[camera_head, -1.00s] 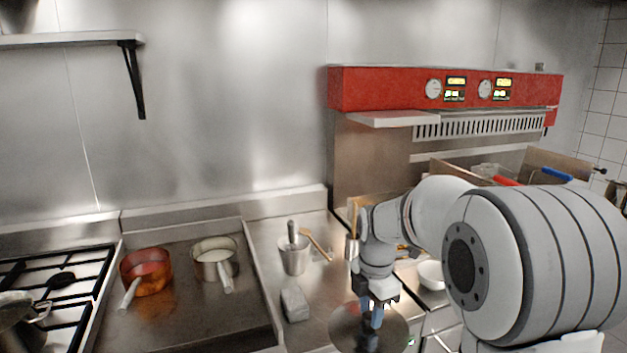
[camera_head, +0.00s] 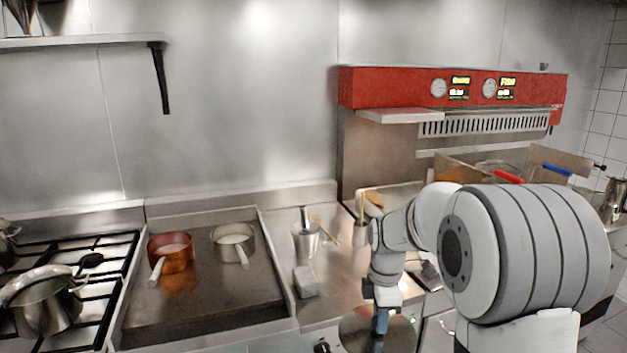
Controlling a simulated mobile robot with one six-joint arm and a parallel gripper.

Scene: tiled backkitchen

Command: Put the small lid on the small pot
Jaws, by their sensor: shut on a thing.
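My gripper (camera_head: 381,322) is at the bottom centre-right, pointing down and shut on a round metal lid (camera_head: 352,334). The lid's lower part is cut off by the picture edge, and the fingers hide its middle. A steel saucepan (camera_head: 233,244) and a copper saucepan (camera_head: 170,255) stand uncovered on the flat hotplate, left of my gripper. A larger steel pot (camera_head: 45,312) stands on the gas hob at the far left. I cannot tell for sure which is the small pot. The lid is apart from all of them.
A steel container with utensils (camera_head: 306,240) and a grey block (camera_head: 306,281) stand on the counter between the hotplate (camera_head: 200,305) and my arm. A raised rim borders the hotplate. A red-fronted unit (camera_head: 400,88) hangs behind, and fryer baskets are at right.

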